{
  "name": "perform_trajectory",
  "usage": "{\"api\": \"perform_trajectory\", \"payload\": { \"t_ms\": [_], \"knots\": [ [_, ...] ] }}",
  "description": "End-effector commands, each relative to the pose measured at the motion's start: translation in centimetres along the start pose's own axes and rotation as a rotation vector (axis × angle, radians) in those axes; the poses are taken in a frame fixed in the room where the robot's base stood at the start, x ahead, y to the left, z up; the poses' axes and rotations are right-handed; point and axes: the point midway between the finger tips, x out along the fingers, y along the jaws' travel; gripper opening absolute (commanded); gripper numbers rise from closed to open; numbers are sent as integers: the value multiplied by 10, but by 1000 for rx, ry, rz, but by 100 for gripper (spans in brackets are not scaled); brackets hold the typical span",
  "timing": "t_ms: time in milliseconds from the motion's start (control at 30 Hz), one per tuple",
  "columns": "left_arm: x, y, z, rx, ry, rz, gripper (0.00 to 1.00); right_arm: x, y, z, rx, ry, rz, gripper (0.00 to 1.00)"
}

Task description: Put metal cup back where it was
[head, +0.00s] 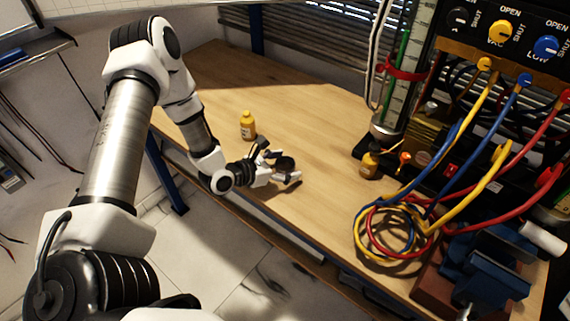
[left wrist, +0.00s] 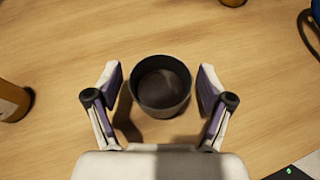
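The dark metal cup (left wrist: 161,88) stands upright on the wooden bench, its open mouth facing up in the left wrist view. It also shows as a small dark round shape in the head view (head: 285,164). My left gripper (head: 279,165) is low over the bench near its front edge. Its two fingers stand apart on either side of the cup, and the left wrist view shows a gap between each finger and the cup wall. My right gripper is not in view.
A yellow bottle (head: 248,125) stands close behind the left gripper, and another (head: 369,165) is near the rig. Coiled hoses (head: 400,232) and a blue vise (head: 485,268) fill the right side. The wooden bench (head: 310,110) is clear behind the cup.

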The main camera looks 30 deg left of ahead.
Motion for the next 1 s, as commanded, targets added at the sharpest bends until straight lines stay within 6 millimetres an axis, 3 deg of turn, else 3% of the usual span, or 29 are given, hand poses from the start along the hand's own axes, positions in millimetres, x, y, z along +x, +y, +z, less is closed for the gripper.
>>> {"api": "perform_trajectory", "payload": {
  "t_ms": [333, 600, 800, 1000],
  "knots": [
    [-9, 2, 3, -4, 0, 3, 81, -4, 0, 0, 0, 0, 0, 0],
    [-62, 2, 5, -10, -4, 6, 81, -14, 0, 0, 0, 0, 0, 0],
    [-99, 1, 8, -8, -4, 5, 81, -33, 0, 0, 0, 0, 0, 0],
    [-119, 1, 6, -2, -1, 2, 81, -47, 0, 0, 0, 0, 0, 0]
  ]
}}
